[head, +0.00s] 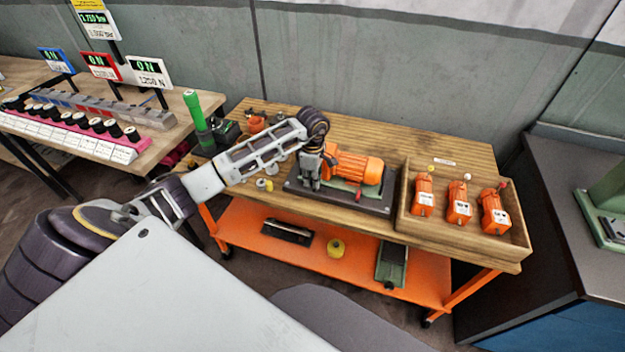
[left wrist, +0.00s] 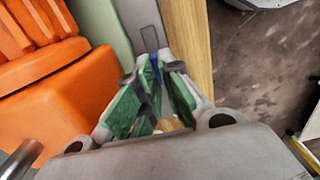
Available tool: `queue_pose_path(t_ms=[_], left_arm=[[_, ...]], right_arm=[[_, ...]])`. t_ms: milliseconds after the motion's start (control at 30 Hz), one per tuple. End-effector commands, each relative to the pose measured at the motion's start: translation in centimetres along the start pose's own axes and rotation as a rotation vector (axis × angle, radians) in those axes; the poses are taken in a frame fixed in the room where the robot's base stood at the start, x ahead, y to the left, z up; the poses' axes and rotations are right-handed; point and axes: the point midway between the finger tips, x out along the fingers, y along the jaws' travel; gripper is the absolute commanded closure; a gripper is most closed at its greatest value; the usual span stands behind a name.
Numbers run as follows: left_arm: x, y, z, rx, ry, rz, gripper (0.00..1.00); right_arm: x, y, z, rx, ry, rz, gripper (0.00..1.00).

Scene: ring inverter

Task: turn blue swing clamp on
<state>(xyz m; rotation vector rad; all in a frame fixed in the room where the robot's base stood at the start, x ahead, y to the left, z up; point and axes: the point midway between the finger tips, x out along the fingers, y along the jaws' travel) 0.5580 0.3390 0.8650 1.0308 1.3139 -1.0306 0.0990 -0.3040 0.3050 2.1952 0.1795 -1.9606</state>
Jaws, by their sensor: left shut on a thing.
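My left gripper (head: 312,182) points down at the left side of an orange motor-like machine (head: 358,168) on a dark base plate (head: 378,206) on the wooden bench. In the left wrist view the green-padded fingers of the gripper (left wrist: 160,68) are closed on a thin blue piece (left wrist: 155,72), which looks like the blue swing clamp's handle. Most of it is hidden between the fingers. The orange housing (left wrist: 60,95) is to the left of the fingers in that view. The clamp itself is hidden in the head view. My right gripper is not in view.
A wooden tray (head: 405,205) with several orange devices stands right of the machine. A green upright tool (head: 195,112) is at the bench's left end. Blue (head: 56,60), red (head: 100,66) and white (head: 148,71) framed displays stand on the left table. An orange shelf (head: 270,220) lies below.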

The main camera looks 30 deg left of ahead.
Motion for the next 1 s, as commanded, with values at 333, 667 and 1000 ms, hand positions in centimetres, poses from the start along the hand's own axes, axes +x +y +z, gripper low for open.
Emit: queue_pose_path(t_ms=[333, 667, 1000], left_arm=[[0.0, -0.1, 0.0, -0.075, 0.000, 0.000, 1.00], [0.0, -0.1, 0.0, -0.250, 0.001, 0.000, 1.00], [0.0, -0.3, 0.1, -0.479, 0.000, 0.000, 1.00]], right_arm=[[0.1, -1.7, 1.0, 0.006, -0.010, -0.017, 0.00], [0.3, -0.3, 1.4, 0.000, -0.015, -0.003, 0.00], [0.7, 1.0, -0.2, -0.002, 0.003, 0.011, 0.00]])
